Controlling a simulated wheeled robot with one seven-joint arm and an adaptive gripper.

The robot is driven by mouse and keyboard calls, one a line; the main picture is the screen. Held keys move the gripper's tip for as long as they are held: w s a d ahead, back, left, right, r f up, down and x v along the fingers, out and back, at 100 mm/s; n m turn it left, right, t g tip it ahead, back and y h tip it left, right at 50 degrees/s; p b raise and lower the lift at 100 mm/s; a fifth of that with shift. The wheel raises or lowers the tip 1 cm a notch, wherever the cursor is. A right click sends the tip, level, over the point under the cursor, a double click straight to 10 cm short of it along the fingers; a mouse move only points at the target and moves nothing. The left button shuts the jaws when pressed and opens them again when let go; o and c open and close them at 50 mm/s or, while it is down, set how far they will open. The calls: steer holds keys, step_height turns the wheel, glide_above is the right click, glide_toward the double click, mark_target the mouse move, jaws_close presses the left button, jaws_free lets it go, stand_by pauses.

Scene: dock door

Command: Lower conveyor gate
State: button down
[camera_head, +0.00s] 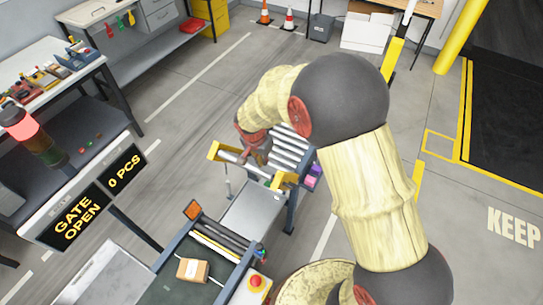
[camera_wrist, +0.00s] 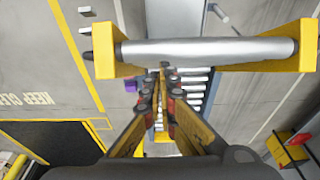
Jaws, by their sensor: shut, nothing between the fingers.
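The conveyor gate shows in the head view as a silver bar (camera_head: 238,160) between two yellow end brackets, and the sign (camera_head: 78,217) reads GATE OPEN. In the wrist view the bar (camera_wrist: 205,50) lies across the upper part, close to the camera. My gripper (camera_wrist: 163,78) is shut and empty, its fingertips just below the bar in that picture. I cannot tell whether they touch it. In the head view my gripper (camera_head: 260,155) is beside the bar, partly hidden by my wrist. A silver plate (camera_head: 252,210) lies between the two conveyor sections.
A cardboard box (camera_head: 192,270) sits on the near belt beside a red stop button (camera_head: 256,282). The far rollers (camera_head: 290,150) run behind my arm. A workbench (camera_head: 48,85) with a red-lit beacon (camera_head: 18,124) stands at left. Open floor (camera_head: 200,85) lies behind the conveyor.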

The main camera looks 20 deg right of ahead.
steer(key=s+a+f+b, duration=0.6)
steer(key=f+b, duration=0.4)
steer(key=s+a+f+b, duration=0.7)
steer(key=f+b, duration=0.3)
steer(key=f, duration=0.1)
steer(key=shift+f+b, duration=0.2)
steer(key=shift+b, duration=0.15)
